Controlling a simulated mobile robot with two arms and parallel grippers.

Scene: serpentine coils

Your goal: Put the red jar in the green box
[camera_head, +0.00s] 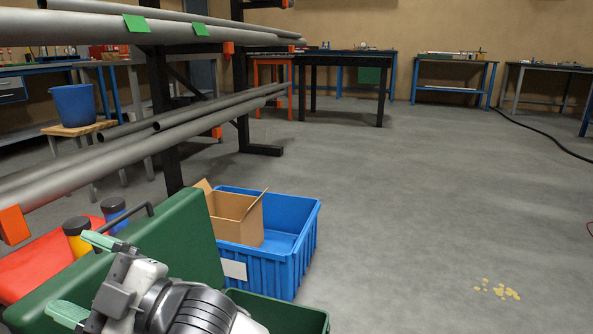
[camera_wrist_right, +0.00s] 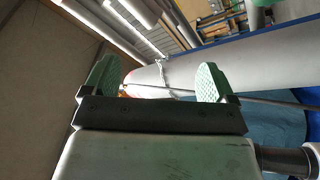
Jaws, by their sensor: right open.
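My right gripper (camera_head: 84,277) is at the lower left of the head view, its green-tipped fingers spread apart. It also shows in the right wrist view (camera_wrist_right: 156,79), with nothing held between the fingers. I cannot make out a red jar. A yellow jar (camera_head: 77,243) and a blue jar (camera_head: 114,215), both with dark lids, stand just beyond the gripper at a red container (camera_head: 35,263). An open green box (camera_head: 287,313) is at the bottom edge, partly hidden by my arm. A large green case or panel (camera_head: 185,240) with a dark handle stands left of it. My left gripper is not in view.
A blue crate (camera_head: 304,240) holding an open cardboard box (camera_head: 236,215) is behind the green box. Grey pipes (camera_head: 100,160) on a rack overhang the left side. A blue bucket (camera_head: 73,105) stands on a stool.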

